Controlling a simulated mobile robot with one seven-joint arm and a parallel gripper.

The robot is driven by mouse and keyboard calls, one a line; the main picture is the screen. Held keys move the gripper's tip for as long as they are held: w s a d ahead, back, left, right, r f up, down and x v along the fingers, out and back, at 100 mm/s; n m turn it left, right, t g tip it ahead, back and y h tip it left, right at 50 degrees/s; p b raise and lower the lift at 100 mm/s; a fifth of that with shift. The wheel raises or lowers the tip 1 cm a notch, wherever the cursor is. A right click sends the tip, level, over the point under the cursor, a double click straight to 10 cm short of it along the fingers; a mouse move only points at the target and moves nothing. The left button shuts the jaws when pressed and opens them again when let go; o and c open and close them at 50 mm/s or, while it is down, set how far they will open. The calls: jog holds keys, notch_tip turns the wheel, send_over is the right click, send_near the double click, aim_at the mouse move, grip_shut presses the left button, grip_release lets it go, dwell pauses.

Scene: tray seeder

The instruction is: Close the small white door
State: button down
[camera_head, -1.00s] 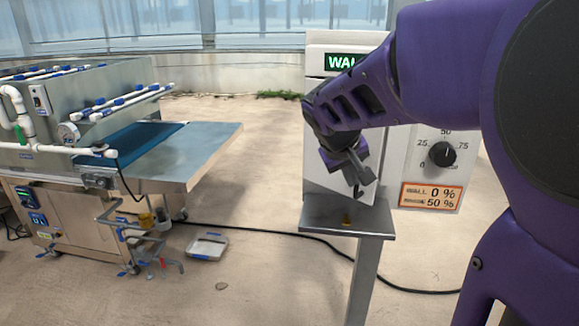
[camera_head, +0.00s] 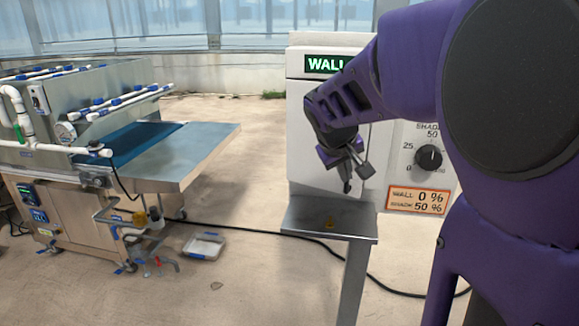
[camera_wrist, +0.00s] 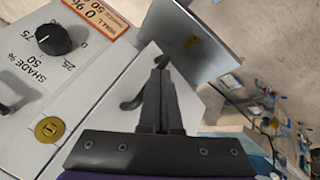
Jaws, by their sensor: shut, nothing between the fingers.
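The small white door (camera_head: 305,130) is the front panel of the white cabinet under the green WALL display, in the head view. It looks about flush with the cabinet, but my arm hides much of it and I cannot tell if a gap remains. In the wrist view the white door (camera_wrist: 110,125) fills the middle, with a dark curved handle (camera_wrist: 131,104) left of the fingers. My gripper (camera_head: 357,178) is shut and empty in front of the door's lower right part. It also shows in the wrist view (camera_wrist: 161,75), fingers together; contact is unclear.
A metal shelf (camera_head: 330,219) juts out below the door. A panel with a black dial (camera_head: 428,158) and an orange label (camera_head: 418,200) is at right. A steel tray machine (camera_head: 70,215) stands at left, with a shallow tray (camera_head: 204,246) on the floor.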

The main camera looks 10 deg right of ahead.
jog(key=shift+w+d+p, duration=0.4)
jog(key=shift+w+d, duration=0.55)
jog(key=shift+d, duration=0.2)
jog(key=shift+w+d+p, duration=0.35)
jog(key=shift+w+d, duration=0.6)
jog(key=shift+d, duration=0.15)
jog(key=shift+r, duration=0.1)
